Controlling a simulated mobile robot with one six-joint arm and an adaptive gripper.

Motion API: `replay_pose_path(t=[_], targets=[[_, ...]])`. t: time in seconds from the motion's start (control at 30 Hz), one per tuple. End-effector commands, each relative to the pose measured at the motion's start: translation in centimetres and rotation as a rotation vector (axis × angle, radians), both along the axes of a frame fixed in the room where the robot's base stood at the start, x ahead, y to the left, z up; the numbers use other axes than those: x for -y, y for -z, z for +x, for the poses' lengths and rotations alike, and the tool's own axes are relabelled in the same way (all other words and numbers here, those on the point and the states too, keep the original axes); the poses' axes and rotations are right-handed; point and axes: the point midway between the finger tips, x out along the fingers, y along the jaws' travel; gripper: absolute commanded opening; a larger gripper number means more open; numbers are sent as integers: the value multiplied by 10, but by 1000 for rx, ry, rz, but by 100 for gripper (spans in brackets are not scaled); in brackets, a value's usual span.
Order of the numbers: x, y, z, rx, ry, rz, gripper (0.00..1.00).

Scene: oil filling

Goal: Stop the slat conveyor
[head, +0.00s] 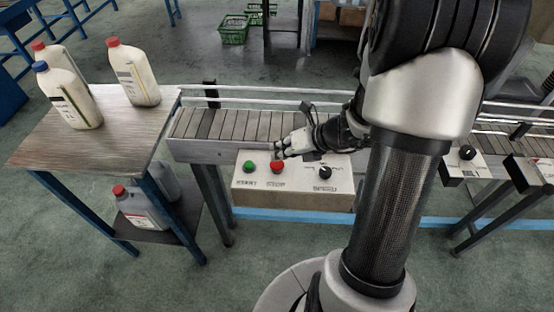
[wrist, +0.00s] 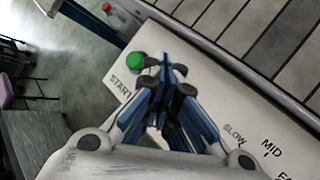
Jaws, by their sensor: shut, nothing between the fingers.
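The slat conveyor (head: 235,125) runs across the middle of the head view, with a pale control box (head: 300,195) on its near side. The box carries a green button (head: 249,167), a red button (head: 277,168) and a black knob (head: 325,172). My gripper (head: 281,154) is shut and empty, its tips right at the red button; I cannot tell whether they touch it. In the wrist view, the green START button (wrist: 134,61) shows just beyond the shut fingers (wrist: 166,68). The fingers hide the red button there.
Guard rails (head: 270,90) run along the conveyor. The floor in front of the box is clear.

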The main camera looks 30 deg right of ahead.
Motion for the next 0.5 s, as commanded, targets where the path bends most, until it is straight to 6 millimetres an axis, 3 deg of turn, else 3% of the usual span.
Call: replay_pose_path(t=[0.33,0.5], targets=[[0,-1,0,0,0,0,0],[0,-13,0,0,0,0,0]])
